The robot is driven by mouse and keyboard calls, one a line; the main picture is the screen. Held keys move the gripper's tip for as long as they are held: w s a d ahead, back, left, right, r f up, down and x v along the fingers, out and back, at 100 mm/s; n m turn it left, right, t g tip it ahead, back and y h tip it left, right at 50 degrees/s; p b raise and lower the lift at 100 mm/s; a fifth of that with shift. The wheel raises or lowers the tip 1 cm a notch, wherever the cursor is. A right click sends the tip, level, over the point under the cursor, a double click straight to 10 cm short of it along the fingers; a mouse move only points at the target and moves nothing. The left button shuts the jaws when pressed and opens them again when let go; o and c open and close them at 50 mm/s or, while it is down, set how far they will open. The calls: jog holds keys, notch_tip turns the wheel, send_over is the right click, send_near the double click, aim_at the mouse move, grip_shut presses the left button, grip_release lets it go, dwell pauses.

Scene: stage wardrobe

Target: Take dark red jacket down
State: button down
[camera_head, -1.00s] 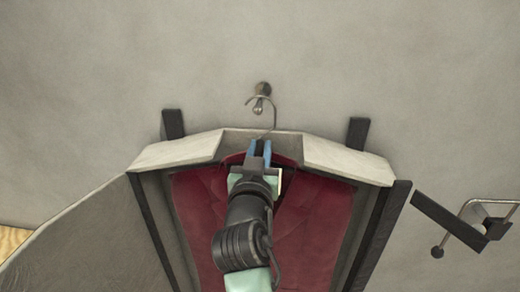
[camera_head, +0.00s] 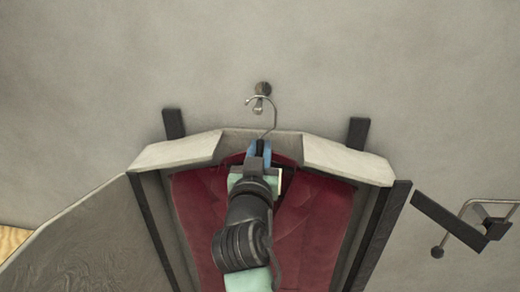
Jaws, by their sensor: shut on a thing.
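The dark red jacket (camera_head: 315,222) hangs inside a pale open-fronted frame, below its top edge. The metal hanger hook (camera_head: 273,112) rises above the jacket and curls at the wall peg (camera_head: 262,90); I cannot tell whether it bears on the peg. My gripper (camera_head: 260,150), with blue fingertips, is at the base of the hook, just above the jacket's collar. It is shut on the hanger there. My gripper and arm hide the middle of the jacket.
The pale surround (camera_head: 178,150) has slanted top pieces close on both sides of my gripper. A grey panel (camera_head: 85,240) stands at the left. A metal rail on a dark bracket (camera_head: 450,220) is at the right. The wall above the peg is clear.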

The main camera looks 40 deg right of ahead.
jog(key=shift+r+p, duration=0.4)
jog(key=shift+r, duration=0.35)
jog(key=shift+a, duration=0.1)
jog(key=v, duration=0.9)
dwell(1.1)
jog(key=shift+f, duration=0.1)
jog(key=p+v, duration=0.3)
jog(key=v, duration=1.2)
jog(key=shift+s+a+p, duration=0.25)
jog(key=shift+s+p, duration=0.1)
